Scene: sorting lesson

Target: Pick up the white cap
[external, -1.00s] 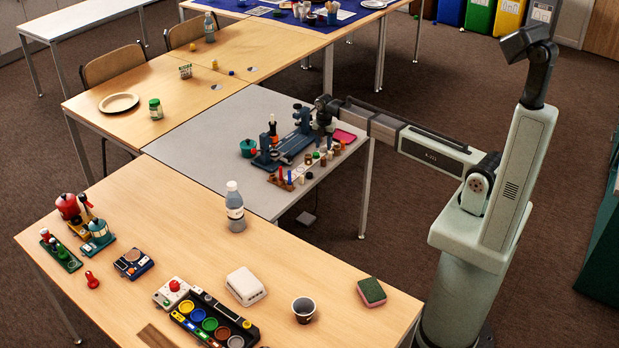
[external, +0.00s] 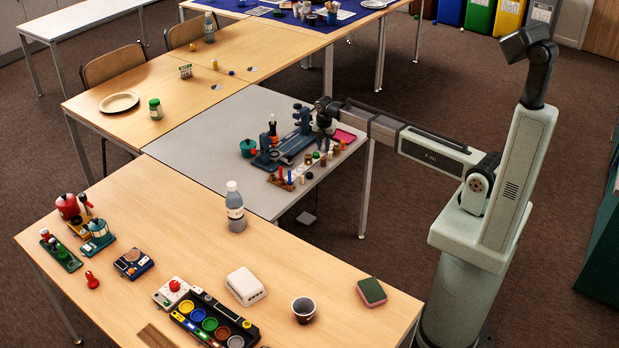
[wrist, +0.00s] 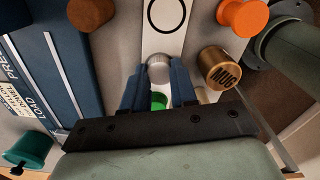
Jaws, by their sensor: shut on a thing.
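In the wrist view my gripper (wrist: 159,82) has its two blue fingers on either side of a small pale, whitish-grey round cap (wrist: 159,68). The fingers are closed on it near their tips. A green cap (wrist: 159,101) shows between the fingers, nearer the palm. In the external view my gripper (external: 324,126) is low over the right part of the grey table. The held cap cannot be made out there.
An orange cap (wrist: 243,17), a gold cap marked MUG (wrist: 219,68) and a brown cap (wrist: 91,12) stand around the fingers. A blue device (external: 291,150) lies left of my gripper. A teal pot (external: 248,148) stands farther left. The grey table's left part is clear.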

